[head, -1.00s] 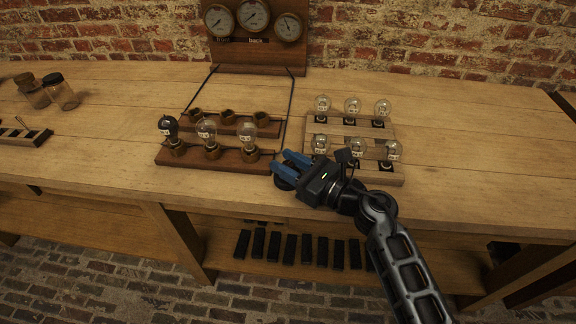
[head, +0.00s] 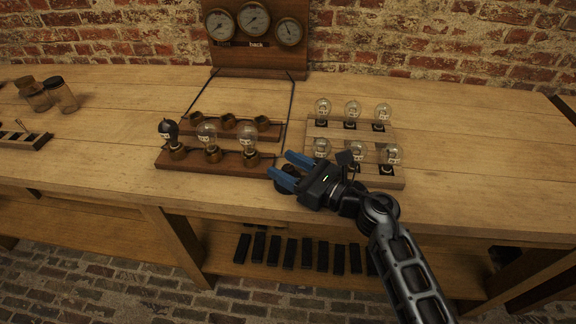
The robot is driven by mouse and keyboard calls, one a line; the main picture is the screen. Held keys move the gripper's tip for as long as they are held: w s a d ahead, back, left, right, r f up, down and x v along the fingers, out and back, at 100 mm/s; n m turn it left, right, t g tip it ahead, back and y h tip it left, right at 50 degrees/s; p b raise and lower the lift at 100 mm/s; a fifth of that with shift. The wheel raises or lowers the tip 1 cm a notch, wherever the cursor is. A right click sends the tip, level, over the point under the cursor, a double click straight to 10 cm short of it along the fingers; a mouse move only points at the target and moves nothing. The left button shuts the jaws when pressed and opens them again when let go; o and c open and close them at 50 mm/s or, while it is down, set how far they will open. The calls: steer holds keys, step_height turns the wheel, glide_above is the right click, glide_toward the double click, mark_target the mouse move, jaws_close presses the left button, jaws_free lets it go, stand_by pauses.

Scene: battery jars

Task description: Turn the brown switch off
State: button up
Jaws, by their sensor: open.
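My gripper (head: 280,164) is open, its two blue fingers pointing left just past the right end of the front brown lamp board (head: 196,165). A dark round thing (head: 289,170) shows between the fingers, partly covered by them; I cannot tell whether it is the brown switch. No switch is clearly readable as brown. A small board with upright levers (head: 22,138) sits at the far left edge, cut off by the frame.
The front brown board holds a dark bulb (head: 168,131) and two clear bulbs. Behind it is a board of empty sockets (head: 228,122). Jars (head: 61,96) stand far left; gauges (head: 253,19) hang behind.

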steer(key=shift+v, duration=3.9)
steer(key=shift+o, duration=0.2)
